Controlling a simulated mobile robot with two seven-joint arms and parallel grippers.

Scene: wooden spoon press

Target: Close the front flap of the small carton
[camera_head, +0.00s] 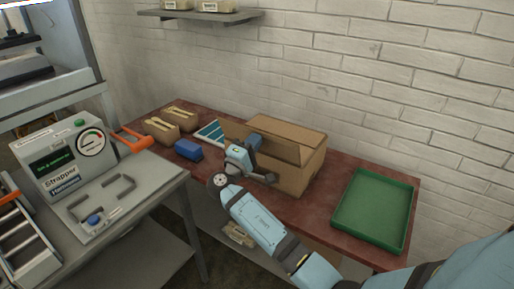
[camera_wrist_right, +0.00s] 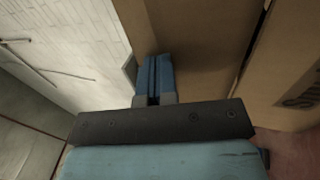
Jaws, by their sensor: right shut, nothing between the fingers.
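The small carton (camera_head: 307,172) is a brown cardboard box on the red-brown table. A broad flap (camera_head: 280,146) on its near side stands tilted, and another flap (camera_head: 232,130) juts out at its left. My right gripper (camera_head: 254,141) is shut and empty at the carton's near left, by the flaps. In the right wrist view, its blue fingers (camera_wrist_right: 153,75) are together in front of a cardboard panel (camera_wrist_right: 205,40); I cannot tell if they touch it. The gripper hides part of the carton's near left side. My left gripper is not in view.
A green tray (camera_head: 375,209) sits right of the carton. A blue block (camera_head: 188,150), bundles of wooden spoons (camera_head: 160,128) and a blue-white sheet (camera_head: 211,132) lie left of it. A strapper machine (camera_head: 70,155) stands on the grey bench. The brick wall is close behind.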

